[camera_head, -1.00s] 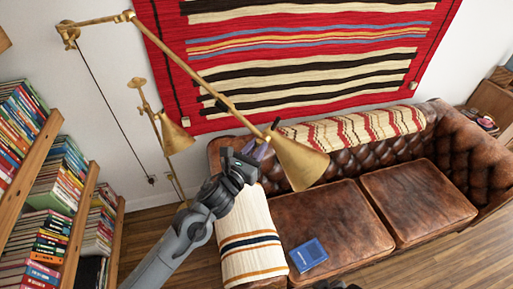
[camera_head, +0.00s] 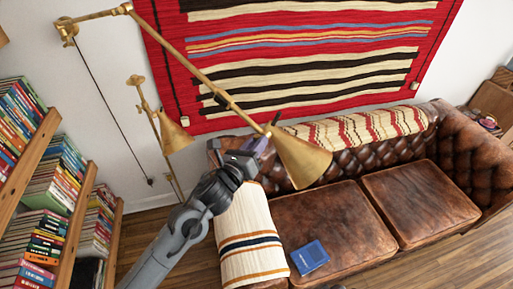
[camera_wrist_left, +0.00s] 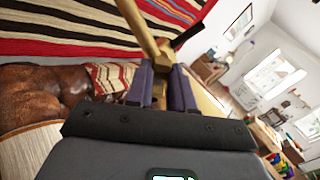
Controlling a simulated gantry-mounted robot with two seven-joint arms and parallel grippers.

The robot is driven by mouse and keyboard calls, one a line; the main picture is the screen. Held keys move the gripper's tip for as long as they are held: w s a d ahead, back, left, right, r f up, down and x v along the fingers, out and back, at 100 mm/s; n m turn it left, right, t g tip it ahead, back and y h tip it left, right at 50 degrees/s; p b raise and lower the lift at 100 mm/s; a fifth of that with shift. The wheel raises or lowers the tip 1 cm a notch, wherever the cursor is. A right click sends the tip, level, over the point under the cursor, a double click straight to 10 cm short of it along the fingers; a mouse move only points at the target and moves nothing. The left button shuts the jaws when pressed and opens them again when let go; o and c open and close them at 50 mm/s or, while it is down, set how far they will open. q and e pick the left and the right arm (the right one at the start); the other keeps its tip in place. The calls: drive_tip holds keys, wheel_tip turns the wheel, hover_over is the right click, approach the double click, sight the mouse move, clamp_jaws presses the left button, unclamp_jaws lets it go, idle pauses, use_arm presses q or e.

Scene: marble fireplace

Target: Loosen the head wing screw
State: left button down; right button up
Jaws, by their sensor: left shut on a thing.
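The brass wall lamp's long arm runs down to its cone-shaped lamp head (camera_head: 303,160), which hangs over the sofa. A small dark part (camera_head: 276,119) sticks up at the head joint, and it also shows in the left wrist view (camera_wrist_left: 190,34). My left gripper (camera_head: 261,147) is at this joint, just left of the lamp head. In the left wrist view, its purple fingers (camera_wrist_left: 160,92) are shut on a small piece at the joint, taken as the head wing screw, mostly hidden between them. My right gripper is not in view.
A leather sofa (camera_head: 335,225) stands below, with a striped blanket (camera_head: 240,225) over its left arm and a blue book (camera_head: 310,257) on the seat. A second brass lamp (camera_head: 174,136) is behind left. Bookshelves (camera_head: 70,235) stand at left. A red striped rug hangs behind.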

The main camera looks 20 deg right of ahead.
use_arm(q)
drive_tip(key=shift+w+f+n+b, duration=0.1)
drive_tip(key=shift+n+b, duration=0.4)
drive_tip(key=shift+n, duration=2.8)
drive_tip(key=shift+f+n+b, duration=0.1)
drive_tip(key=shift+n+b, duration=0.35)
drive_tip(key=shift+n, duration=2.85)
drive_tip(key=c, duration=1)
unclamp_jaws()
drive_tip(key=shift+a, duration=0.1)
